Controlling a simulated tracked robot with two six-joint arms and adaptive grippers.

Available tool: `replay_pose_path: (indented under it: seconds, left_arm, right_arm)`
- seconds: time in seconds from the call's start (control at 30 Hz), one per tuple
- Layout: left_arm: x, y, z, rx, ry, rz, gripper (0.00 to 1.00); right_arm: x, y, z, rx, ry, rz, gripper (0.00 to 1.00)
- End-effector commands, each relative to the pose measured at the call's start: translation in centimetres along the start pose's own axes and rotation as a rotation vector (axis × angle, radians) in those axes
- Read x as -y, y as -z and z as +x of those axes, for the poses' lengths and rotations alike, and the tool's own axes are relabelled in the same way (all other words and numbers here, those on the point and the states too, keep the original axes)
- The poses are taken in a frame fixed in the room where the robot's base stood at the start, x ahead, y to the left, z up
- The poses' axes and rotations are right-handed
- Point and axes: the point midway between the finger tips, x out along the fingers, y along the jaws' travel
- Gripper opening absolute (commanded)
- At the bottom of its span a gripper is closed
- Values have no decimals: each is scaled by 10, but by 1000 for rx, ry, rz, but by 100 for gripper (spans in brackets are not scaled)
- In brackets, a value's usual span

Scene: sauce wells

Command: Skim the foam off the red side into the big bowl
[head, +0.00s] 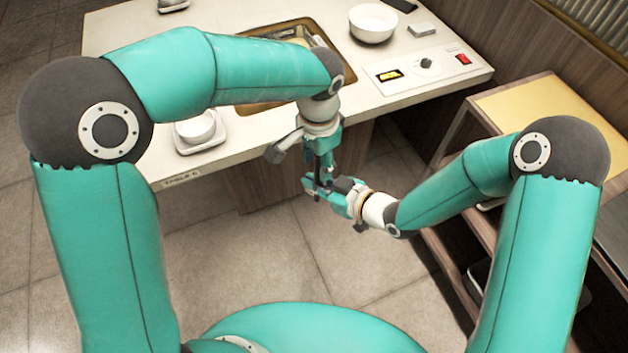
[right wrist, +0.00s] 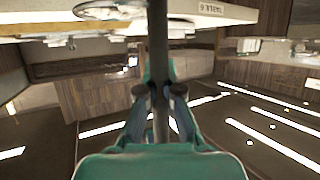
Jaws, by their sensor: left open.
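The big white bowl (head: 373,24) stands on the counter behind the control panel. The sunken well (head: 250,108) has a brown rim, and my left arm covers most of it, so I cannot see its red side or any foam. My left gripper (head: 318,158) is open and points down in front of the counter, just above my right gripper (head: 318,187). In the right wrist view, my right gripper (right wrist: 159,92) is shut around a dark upright rod (right wrist: 158,45), which looks like a tool handle.
A small white bowl (head: 196,126) sits on a pale stand at the counter's front left. A control panel (head: 425,66) with a knob and red switch is at the right. A wooden shelf unit (head: 530,108) stands right of the counter. Floor below the grippers is clear.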

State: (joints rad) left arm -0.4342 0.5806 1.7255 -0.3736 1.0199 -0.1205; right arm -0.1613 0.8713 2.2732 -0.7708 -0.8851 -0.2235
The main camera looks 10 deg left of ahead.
Motion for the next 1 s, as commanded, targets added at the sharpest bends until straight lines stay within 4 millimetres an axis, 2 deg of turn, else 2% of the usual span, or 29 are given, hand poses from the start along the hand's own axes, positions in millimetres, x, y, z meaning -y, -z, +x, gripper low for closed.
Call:
replay_pose_path:
  seconds: [0.17, 0.27, 0.6, 0.73, 0.87, 1.0]
  left_arm:
    - [0, 1, -9, -3, 1, 0, 46]
    - [0, 1, -22, -4, 1, 0, 46]
    - [0, 2, -88, -4, 1, 0, 46]
    - [0, 2, -107, -2, 1, 0, 46]
    - [-1, 0, -114, 5, -5, 3, 46]
    - [-10, -5, -100, 47, -49, 19, 46]
  right_arm:
    - [0, 0, 0, -1, -1, 0, 0]
    - [0, 0, 0, -1, -1, 0, 0]
    - [0, 0, 0, -1, -1, 0, 0]
    - [0, 0, 0, -1, -1, 0, 0]
    - [0, 0, 0, -1, -1, 0, 0]
    - [0, 0, 0, -1, -1, 0, 0]
